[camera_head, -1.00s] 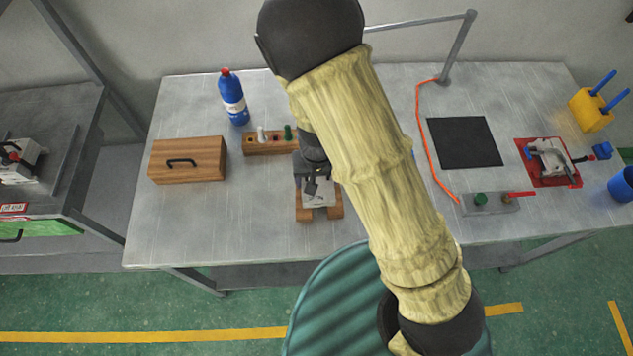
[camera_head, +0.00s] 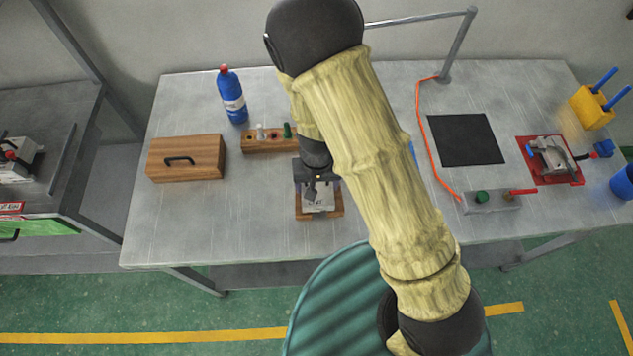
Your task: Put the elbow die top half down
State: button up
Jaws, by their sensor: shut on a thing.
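A pale grey metal die half (camera_head: 319,198), which I take to be the elbow die top half, is at a small wooden stand (camera_head: 320,214) near the front middle of the table. My gripper (camera_head: 317,186) points down and is shut on this half. The gripper and wrist hide its back part. The half appears within the stand's outline; I cannot tell whether it touches the wood. Another grey metal die piece (camera_head: 552,157) lies on a red tray (camera_head: 574,178) at the right.
A wooden box (camera_head: 186,158), a blue bottle (camera_head: 232,96) and a wooden rack (camera_head: 258,146) stand left of my gripper. A black mat (camera_head: 465,140), an orange cable (camera_head: 427,145) and a grey control box (camera_head: 492,202) are to the right. The front left tabletop is clear.

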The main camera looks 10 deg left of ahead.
jog(key=o, duration=1.5)
jog(key=shift+o, duration=0.2)
notch_tip(320, 180, up, 13)
jog(key=p, duration=0.3)
jog(key=shift+r, duration=0.1)
jog(key=shift+w+d, duration=0.1)
jog(key=shift+d, duration=0.05)
jog(key=s+d+r+m+t, duration=0.1)
jog(key=d+r, duration=0.4)
jog(key=d, duration=0.6)
jog(key=d+r+m+t, duration=0.1)
jog(key=d+r, duration=0.4)
jog(key=d, duration=0.6)
jog(key=shift+s+r+m+t, duration=0.15)
jog(key=shift+s+m+t, duration=0.15)
jog(key=shift+s+m, duration=0.1)
